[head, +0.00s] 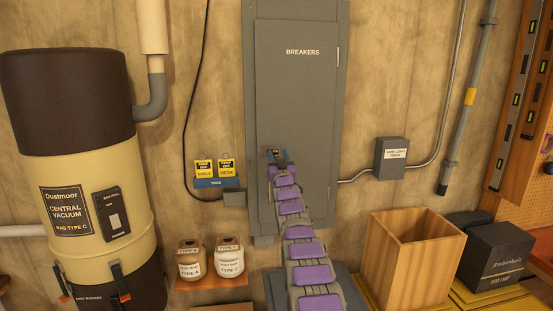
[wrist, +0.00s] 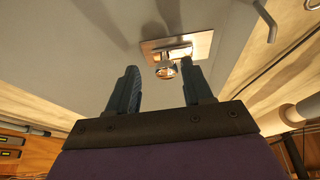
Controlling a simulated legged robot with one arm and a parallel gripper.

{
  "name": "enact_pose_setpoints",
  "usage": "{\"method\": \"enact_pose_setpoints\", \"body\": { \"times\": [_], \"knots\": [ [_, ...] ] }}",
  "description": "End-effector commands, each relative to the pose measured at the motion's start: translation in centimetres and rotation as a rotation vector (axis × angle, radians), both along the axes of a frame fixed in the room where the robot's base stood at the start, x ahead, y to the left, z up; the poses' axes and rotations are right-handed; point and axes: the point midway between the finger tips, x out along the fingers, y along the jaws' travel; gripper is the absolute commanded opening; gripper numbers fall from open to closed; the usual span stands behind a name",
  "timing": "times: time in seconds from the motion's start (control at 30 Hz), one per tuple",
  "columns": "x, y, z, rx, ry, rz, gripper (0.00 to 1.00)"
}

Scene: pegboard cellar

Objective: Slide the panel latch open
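The grey breaker panel (head: 296,85), lettered BREAKERS, is on the wall with its door shut. In the wrist view, the latch (wrist: 203,43) is a shiny metal plate with a small rounded knob (wrist: 167,70) on the grey door face. My gripper (wrist: 159,68) has its two dark fingers apart, with the knob showing between the fingertips. I cannot tell whether either finger touches it. In the head view my gripper (head: 275,154) is at the lower left of the panel door, and the gripper and arm hide most of the latch.
A bent metal rod (wrist: 266,22) stands out right of the latch. The central vacuum (head: 80,160) is at left, with two jars (head: 230,258) on a shelf. A tag holder (head: 214,183), a grey switch box (head: 391,158) and a wooden bin (head: 388,260) flank the panel.

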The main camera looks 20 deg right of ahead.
Motion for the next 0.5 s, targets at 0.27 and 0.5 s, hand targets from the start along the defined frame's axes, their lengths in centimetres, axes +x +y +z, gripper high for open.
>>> {"method": "enact_pose_setpoints", "body": {
  "times": [0.27,0.5],
  "knots": [
    [0.0,0.21,0.04,-0.001,-0.001,0.002,0.51],
    [-0.51,0.34,-0.18,-0.003,0.0,0.001,0.51]
  ]
}}
